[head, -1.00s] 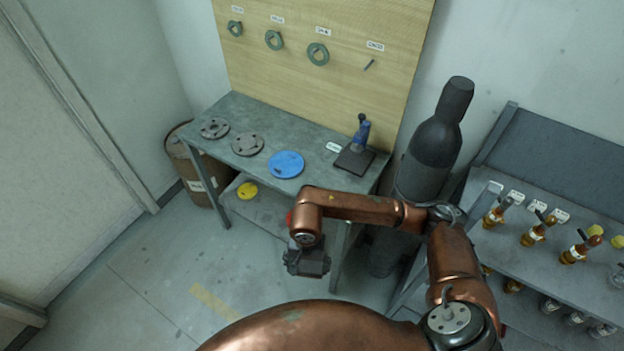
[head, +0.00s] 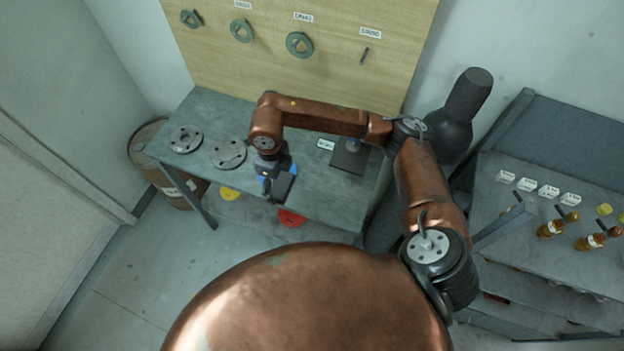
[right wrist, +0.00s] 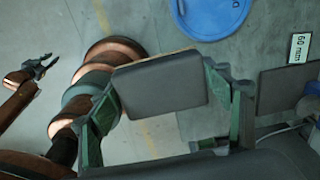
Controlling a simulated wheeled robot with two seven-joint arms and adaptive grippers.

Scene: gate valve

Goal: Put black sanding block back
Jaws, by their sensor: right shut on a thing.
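The black sanding block (right wrist: 160,85) is a dark grey rounded slab with a thin tan edge. My right gripper (right wrist: 168,100) is shut on it, with one green finger at each end. In the head view my right gripper (head: 273,180) holds the block (head: 284,188) above the front edge of the grey table (head: 330,196). A dark square plate (head: 350,158) lies on the table to the right, partly hidden by my arm; it also shows in the right wrist view (right wrist: 282,90). My left gripper (right wrist: 42,67) is at the far left of the right wrist view, fingers apart and empty.
A blue disc (right wrist: 210,15) lies on the table behind the gripper. Two grey flanges (head: 186,140) (head: 229,154) lie to the left. A small label (head: 326,144) is beside the plate. A dark cylinder (head: 452,125) and a shelf with bottles (head: 551,228) stand at right.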

